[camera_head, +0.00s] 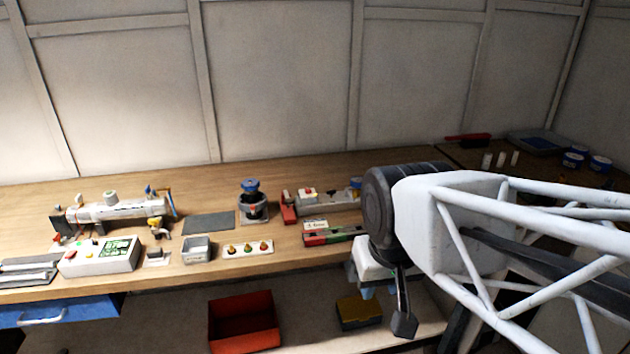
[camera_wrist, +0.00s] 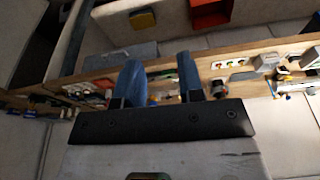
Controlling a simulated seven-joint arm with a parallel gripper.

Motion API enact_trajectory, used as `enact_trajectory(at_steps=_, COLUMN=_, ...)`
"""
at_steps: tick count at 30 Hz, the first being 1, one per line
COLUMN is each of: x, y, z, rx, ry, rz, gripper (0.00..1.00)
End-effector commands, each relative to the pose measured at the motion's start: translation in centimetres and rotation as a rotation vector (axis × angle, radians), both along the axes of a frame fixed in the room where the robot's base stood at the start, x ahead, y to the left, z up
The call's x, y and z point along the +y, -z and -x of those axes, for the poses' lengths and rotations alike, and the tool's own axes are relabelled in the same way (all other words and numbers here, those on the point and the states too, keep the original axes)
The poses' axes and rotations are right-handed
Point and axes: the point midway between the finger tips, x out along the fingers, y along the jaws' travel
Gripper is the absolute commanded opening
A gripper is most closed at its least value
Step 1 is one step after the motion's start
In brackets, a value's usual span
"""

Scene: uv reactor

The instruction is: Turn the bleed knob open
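My gripper (camera_wrist: 157,60) shows two blue fingers standing apart with nothing between them, so it is open. In the head view my gripper (camera_head: 376,291) hangs low by the bench's front edge, partly behind my arm. The white horizontal reactor tube (camera_head: 122,212) stands on the bench at the left, well away from my gripper. It has a white cap on top and small blue and yellow fittings at its right end. I cannot tell which fitting is the bleed knob. A white control box (camera_head: 90,262) with a green display sits in front of the tube.
On the wooden bench (camera_head: 225,180) stand a blue-topped pot (camera_head: 252,207), a grey bin (camera_head: 198,252), a strip with small knobs (camera_head: 235,250) and red-and-green blocks (camera_head: 328,235). A red bin (camera_head: 243,335) and a yellow-topped box (camera_head: 358,312) sit below. The bench's back strip is clear.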

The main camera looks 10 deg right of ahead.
Motion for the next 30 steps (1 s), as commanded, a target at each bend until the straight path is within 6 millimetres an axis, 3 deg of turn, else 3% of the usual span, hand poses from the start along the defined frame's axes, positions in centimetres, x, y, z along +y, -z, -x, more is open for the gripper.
enact_trajectory(at_steps=8, x=-0.1, y=-1.5, z=-4.4, rx=0.031, ry=0.117, rz=-0.051, gripper=0.35)
enact_trajectory(at_steps=19, x=-0.6, y=-3.2, z=-12.3, rx=0.087, ry=0.331, rz=-0.139, gripper=0.35)
enact_trajectory(at_steps=30, x=-1.6, y=-3.6, z=-20.6, rx=0.149, ry=0.546, rz=-0.221, gripper=0.35)
